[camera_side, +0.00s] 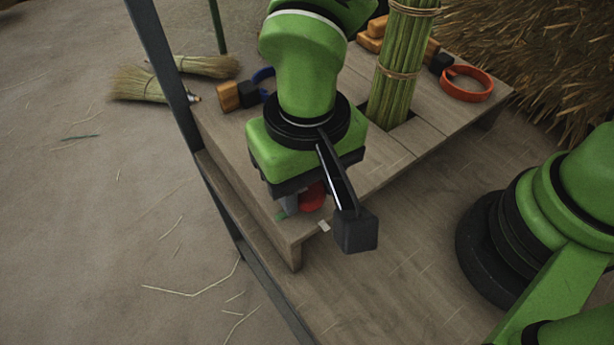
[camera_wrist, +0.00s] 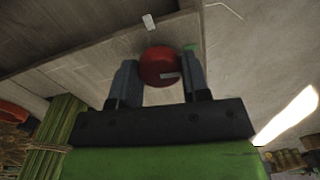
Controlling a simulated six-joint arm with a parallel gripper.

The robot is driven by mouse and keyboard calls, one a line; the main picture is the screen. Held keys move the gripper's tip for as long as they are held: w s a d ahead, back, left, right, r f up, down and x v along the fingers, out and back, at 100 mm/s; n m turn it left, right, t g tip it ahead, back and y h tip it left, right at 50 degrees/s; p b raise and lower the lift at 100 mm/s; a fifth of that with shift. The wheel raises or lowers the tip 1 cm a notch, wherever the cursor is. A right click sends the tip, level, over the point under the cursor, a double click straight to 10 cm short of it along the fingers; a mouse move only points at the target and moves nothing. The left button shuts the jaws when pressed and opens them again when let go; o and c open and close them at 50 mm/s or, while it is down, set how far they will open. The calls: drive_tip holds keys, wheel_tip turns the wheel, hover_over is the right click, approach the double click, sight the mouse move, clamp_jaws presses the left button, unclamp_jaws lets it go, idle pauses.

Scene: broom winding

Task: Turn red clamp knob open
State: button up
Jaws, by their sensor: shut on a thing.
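In the side view, the red knob (camera_side: 312,196) shows partly below my gripper (camera_side: 297,203), near the front corner of the wooden bench. My gripper points down there and is shut on the knob. Most of the knob and the far finger are hidden in the side view by my gripper's body. A small green piece shows beside the knob in both views.
The wooden bench (camera_side: 405,150) holds an upright bundle of green stalks (camera_side: 392,95) in a slot. A red-orange ring (camera_side: 467,84) lies at the right, and orange-and-black clamps (camera_side: 228,97) sit at the edges. Brooms (camera_side: 140,85) lie on the floor at left. A dark post (camera_side: 160,50) stands close by.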

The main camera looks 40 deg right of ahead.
drive_tip(key=n, duration=0.4)
drive_tip(key=shift+n, duration=0.3)
drive_tip(key=n, duration=0.5)
drive_tip(key=shift+n, duration=0.3)
drive_tip(key=n, duration=0.9)
drive_tip(key=shift+r, duration=0.1)
drive_tip(key=o, duration=0.9)
wheel_tip(320, 180, up, 10)
drive_tip(key=shift+f, duration=0.1)
